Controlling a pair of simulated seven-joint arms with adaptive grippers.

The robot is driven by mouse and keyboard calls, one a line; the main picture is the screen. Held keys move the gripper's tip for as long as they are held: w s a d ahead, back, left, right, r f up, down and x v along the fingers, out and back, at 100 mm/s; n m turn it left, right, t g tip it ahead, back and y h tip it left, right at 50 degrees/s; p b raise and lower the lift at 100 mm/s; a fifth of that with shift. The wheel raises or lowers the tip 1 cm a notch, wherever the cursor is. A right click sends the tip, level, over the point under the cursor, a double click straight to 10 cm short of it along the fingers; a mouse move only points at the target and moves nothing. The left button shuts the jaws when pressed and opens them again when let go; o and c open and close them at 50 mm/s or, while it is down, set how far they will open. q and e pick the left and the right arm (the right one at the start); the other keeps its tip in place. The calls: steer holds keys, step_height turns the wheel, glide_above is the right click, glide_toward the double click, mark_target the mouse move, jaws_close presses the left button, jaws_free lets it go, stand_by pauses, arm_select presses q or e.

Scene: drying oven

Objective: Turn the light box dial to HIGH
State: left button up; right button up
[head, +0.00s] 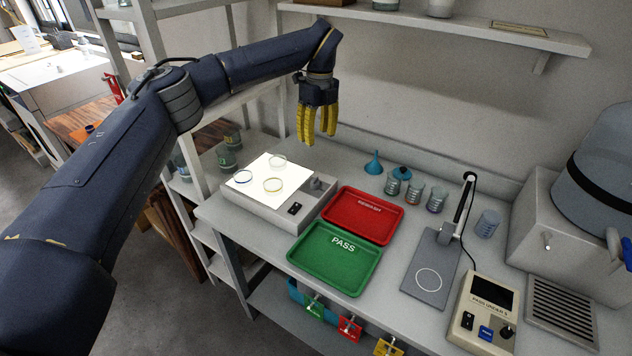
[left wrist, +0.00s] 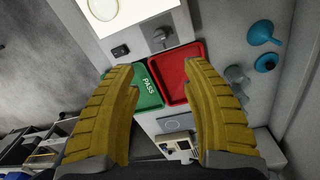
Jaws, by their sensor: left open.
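The light box (head: 269,190) stands at the left end of the bench, its top panel glowing white with several ringed dishes on it. Its dial (head: 316,184) is a grey knob on the right part of the front strip; the dial also shows in the left wrist view (left wrist: 160,36). The dial's setting is too small to read. A black rocker switch (head: 295,208) sits on the same strip. My left gripper (head: 318,141), with yellow fingers, hangs pointing down above and behind the dial, apart from it. It is open and empty. My right gripper is not in view.
A red tray (head: 363,214) marked REWASH and a green PASS tray (head: 334,258) lie right of the box. A blue funnel (head: 373,163), several beakers (head: 414,191) and a stand with a plate (head: 431,270) are further right. A wall shelf (head: 450,27) is above.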

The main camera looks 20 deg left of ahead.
mark_target(315, 178)
arm_select(q)
steer(key=f, duration=1.7)
steer(key=shift+s+a, duration=0.2)
steer(key=shift+s, duration=0.1)
jaws_close()
